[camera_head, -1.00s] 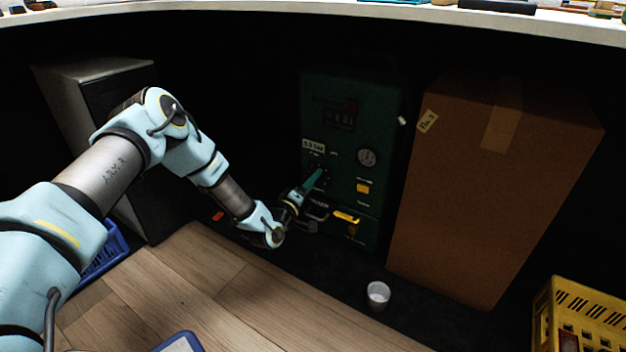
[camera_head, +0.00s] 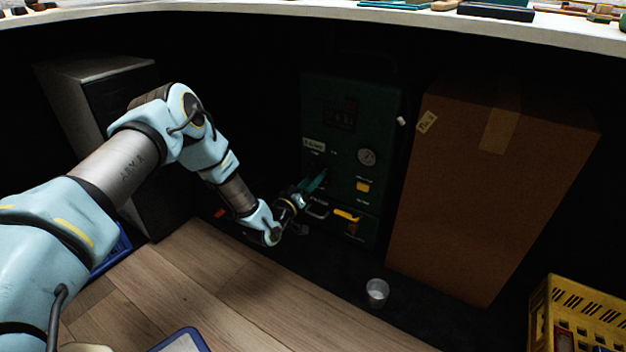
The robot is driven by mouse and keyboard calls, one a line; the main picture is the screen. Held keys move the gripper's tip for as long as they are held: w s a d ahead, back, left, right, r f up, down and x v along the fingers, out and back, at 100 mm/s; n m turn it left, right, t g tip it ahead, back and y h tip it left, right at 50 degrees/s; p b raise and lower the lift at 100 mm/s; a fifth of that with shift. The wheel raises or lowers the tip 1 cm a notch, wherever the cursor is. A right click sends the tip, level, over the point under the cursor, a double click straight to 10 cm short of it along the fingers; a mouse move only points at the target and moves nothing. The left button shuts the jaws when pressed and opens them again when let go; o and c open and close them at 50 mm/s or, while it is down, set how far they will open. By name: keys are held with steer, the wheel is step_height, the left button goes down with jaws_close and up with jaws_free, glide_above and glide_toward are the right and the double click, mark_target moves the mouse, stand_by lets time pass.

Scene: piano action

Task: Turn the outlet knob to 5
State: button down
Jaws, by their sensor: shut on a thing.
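The dark green machine (camera_head: 336,98) stands under the worktop at the back, in shadow. Its front has a dark display, a round gauge (camera_head: 367,156), a small pale label (camera_head: 313,145), a yellow tag and a yellow lever (camera_head: 346,215). My gripper (camera_head: 316,181) is at the lower left of this front, below the pale label. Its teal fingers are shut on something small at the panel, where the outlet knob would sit. The knob itself is hidden by the fingers and the dark, and its setting cannot be read.
A tall cardboard box (camera_head: 480,200) stands right of the machine. A white cup (camera_head: 377,292) is on the dark floor in front. A yellow crate (camera_head: 575,320) is at lower right, a grey cabinet (camera_head: 95,68) at left. The worktop edge (camera_head: 300,17) hangs above.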

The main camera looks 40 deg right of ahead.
stand_by(0.3)
steer(key=shift+c, duration=1.4)
jaws_free()
steer(key=shift+a, duration=0.1)
steer(key=p+v, duration=0.3)
steer(key=v, duration=0.7)
steer(key=shift+a+p, duration=0.35)
